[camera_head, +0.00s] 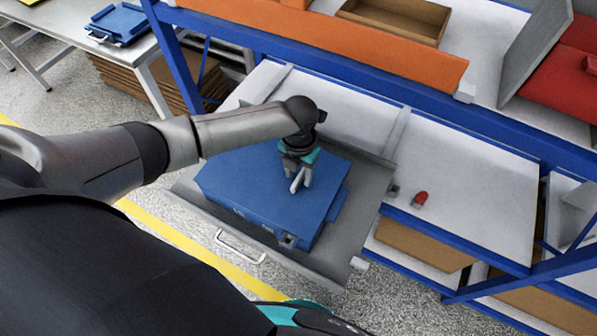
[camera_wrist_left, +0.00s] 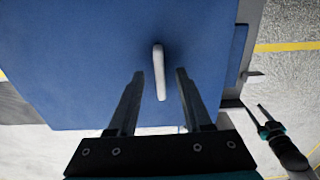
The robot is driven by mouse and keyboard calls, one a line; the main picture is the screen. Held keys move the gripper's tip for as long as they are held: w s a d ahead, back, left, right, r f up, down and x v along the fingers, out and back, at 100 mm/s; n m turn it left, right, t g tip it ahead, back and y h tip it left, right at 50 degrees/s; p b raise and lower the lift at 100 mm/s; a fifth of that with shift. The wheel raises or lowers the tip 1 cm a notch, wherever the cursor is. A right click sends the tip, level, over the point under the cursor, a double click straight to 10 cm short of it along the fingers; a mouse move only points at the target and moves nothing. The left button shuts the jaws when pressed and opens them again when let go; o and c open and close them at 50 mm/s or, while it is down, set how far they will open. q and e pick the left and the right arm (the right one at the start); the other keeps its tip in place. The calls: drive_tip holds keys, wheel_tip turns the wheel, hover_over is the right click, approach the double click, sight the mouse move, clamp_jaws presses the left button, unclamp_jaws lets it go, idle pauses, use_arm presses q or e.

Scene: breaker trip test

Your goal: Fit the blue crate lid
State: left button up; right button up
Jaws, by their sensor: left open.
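The blue lid (camera_head: 240,180) is a broad flat panel with a pale upright handle, lying over a blue box shape on a grey pull-out tray (camera_head: 350,235). I cannot tell if it is fully seated on the crate. In the left wrist view the lid (camera_wrist_left: 90,50) fills much of the picture and its handle (camera_wrist_left: 159,72) stands between my fingers. My left gripper (camera_head: 298,182) is over the lid, open, with its fingers (camera_wrist_left: 157,75) on either side of the handle and visible gaps. My right gripper (camera_wrist_left: 257,109) shows small at the right of the wrist view, fingers apart and empty.
A blue rack with an orange-fronted shelf (camera_head: 330,48) stands behind the tray. A red knob-like piece (camera_head: 420,198) sits on the white shelf to the right. A table at upper left holds another blue item (camera_head: 120,24). The floor has yellow lines.

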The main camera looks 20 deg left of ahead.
use_arm(q)
wheel_tip(320, 180, up, 15)
drive_tip(key=p, duration=0.3)
drive_tip(key=shift+r, duration=0.15)
idle(0.7)
